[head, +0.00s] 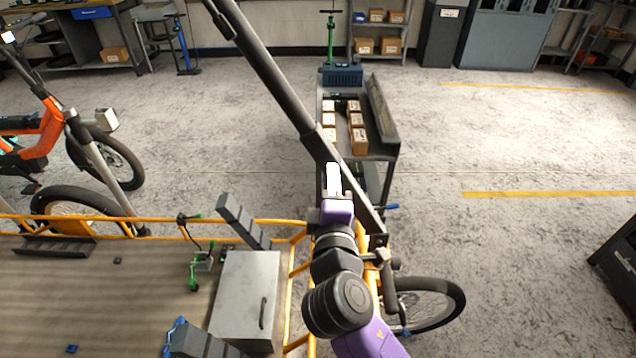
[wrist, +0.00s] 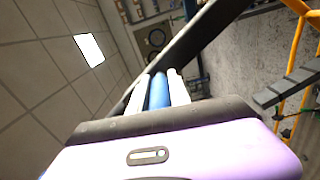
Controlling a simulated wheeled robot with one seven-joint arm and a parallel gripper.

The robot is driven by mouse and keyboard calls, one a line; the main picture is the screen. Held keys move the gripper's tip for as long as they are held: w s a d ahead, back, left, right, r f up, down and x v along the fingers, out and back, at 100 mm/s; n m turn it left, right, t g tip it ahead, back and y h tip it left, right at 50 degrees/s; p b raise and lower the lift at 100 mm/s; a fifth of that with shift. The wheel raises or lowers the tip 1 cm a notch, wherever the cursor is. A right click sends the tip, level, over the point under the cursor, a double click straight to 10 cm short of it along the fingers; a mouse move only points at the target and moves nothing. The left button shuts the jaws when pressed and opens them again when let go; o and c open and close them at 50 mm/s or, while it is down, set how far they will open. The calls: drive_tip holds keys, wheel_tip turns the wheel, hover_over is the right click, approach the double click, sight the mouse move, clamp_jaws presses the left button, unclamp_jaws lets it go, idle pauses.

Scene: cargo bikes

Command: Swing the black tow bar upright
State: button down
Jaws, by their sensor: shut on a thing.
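The black tow bar (head: 270,75) is a long dark bar. In the head view it slants from the top left, where its end is out of frame, down to the orange bike frame near the front wheel. It is tilted. In the wrist view the bar (wrist: 200,40) rises to the upper right behind the fingers. My gripper (head: 333,180) is at the bar's lower part. In the wrist view my gripper (wrist: 158,90) has its white fingers closed on a blue grip (wrist: 158,92) at the bar.
The cargo bed (head: 110,290) with yellow rails and a grey box (head: 245,295) lies at lower left. A dark cart (head: 385,115) with cartons stands behind the bar. An orange bike (head: 45,135) is at left. Floor at right is open, with a dark cabinet (head: 620,250) at the edge.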

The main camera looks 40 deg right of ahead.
drive_tip(key=shift+s+d+r, duration=0.15)
drive_tip(key=shift+d+r, duration=0.05)
drive_tip(key=shift+r, duration=0.1)
drive_tip(key=c, duration=1.2)
unclamp_jaws()
drive_tip(key=shift+f, duration=0.1)
drive_tip(key=shift+s+a+f, duration=0.1)
drive_tip(key=shift+s+a, duration=0.15)
drive_tip(key=shift+s, duration=0.15)
drive_tip(key=b+v, duration=0.1)
drive_tip(key=v, duration=0.6)
drive_tip(key=shift+w, duration=0.1)
